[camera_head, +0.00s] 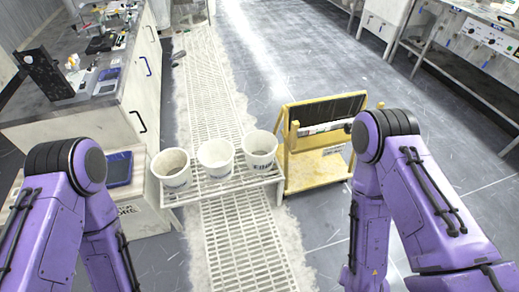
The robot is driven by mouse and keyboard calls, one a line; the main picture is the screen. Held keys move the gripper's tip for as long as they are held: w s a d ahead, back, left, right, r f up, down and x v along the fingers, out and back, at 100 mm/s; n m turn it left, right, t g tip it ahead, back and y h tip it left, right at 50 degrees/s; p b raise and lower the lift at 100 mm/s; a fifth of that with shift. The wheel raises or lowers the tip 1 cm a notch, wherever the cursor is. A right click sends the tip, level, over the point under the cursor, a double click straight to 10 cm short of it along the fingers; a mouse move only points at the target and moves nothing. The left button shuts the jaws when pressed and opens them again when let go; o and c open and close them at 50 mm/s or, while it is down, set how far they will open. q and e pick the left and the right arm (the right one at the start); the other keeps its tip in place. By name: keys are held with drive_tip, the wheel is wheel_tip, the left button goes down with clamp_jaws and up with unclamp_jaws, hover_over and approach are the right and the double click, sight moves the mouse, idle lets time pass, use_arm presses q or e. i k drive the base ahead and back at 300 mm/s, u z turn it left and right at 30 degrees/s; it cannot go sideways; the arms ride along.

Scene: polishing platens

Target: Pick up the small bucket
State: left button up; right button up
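Three white buckets stand upright in a row on a low, pale slatted stand (232,188). They are the left bucket (176,181), the middle bucket (218,170) and the right bucket (261,161). All are open at the top, and dark print shows on the left and right ones. They look close in size, so I cannot tell which is the small bucket. My purple arms come in at the lower left and lower right, bent with their forearms pointing down. Both grippers are outside the view. No arm touches a bucket.
A yellow cart (314,170) stands just right of the stand. A lab bench (128,85) with tools and a blue tray (107,80) fills the left. A box with a blue-topped item (119,168) is left of the buckets. Open floor (290,60) lies behind.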

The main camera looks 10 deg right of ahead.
sight(260, 147)
drive_tip(key=u, duration=0.05)
drive_tip(key=i, duration=1.4)
drive_tip(key=z, duration=1.4)
